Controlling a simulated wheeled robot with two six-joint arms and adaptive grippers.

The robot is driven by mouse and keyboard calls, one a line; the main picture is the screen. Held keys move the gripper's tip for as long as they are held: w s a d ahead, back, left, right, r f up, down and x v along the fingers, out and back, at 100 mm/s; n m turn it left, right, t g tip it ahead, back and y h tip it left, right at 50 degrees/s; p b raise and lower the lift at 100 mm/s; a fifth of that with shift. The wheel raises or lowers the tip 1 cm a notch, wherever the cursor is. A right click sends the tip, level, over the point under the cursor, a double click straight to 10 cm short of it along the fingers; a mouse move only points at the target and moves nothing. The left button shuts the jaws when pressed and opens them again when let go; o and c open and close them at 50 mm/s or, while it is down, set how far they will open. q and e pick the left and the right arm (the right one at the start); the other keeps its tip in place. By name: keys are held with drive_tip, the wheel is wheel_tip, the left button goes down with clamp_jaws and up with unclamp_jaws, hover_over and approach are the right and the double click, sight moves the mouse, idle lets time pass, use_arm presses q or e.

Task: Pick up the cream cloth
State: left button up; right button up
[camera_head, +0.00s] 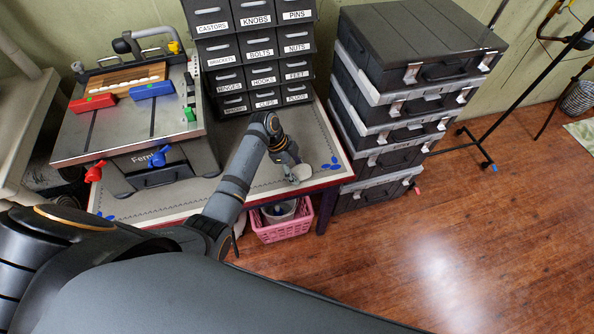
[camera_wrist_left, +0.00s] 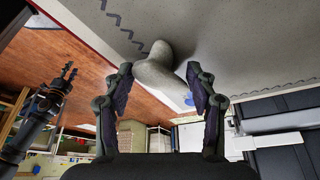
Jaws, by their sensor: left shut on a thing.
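The cream cloth (camera_head: 301,173) is a small pale bunch near the right end of the table's light mat. My left gripper (camera_head: 290,168) comes down over it and partly hides it. In the left wrist view the cloth (camera_wrist_left: 156,72) looks like a greyish rounded lump rising between the two fingertips (camera_wrist_left: 160,82). The gripper is shut on it, with its fingers held apart by its bulk. The cloth appears at or close to the mat; any gap below is hard to tell. My right gripper (camera_wrist_left: 68,74) seems to show small at the left of the wrist view; its jaws are unclear.
A labelled drawer cabinet (camera_head: 255,55) stands just behind my left gripper. A metal worktop machine (camera_head: 135,115) fills the table's left. Stacked dark cases (camera_head: 405,100) stand right of the table. A pink basket (camera_head: 282,226) sits below its front edge. The wooden floor (camera_head: 480,240) is clear.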

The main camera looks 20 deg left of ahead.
use_arm(q)
drive_tip(key=shift+r, duration=0.55)
drive_tip(key=s+a+r+b, duration=0.1)
drive_tip(key=s+a+r, duration=0.7)
drive_tip(key=s+r, duration=0.3)
drive_tip(key=shift+a+r, duration=0.15)
drive_tip(key=shift+r, duration=0.3)
drive_tip(key=shift+s, duration=0.15)
drive_tip(key=o, duration=0.3)
drive_tip(key=c, duration=0.4)
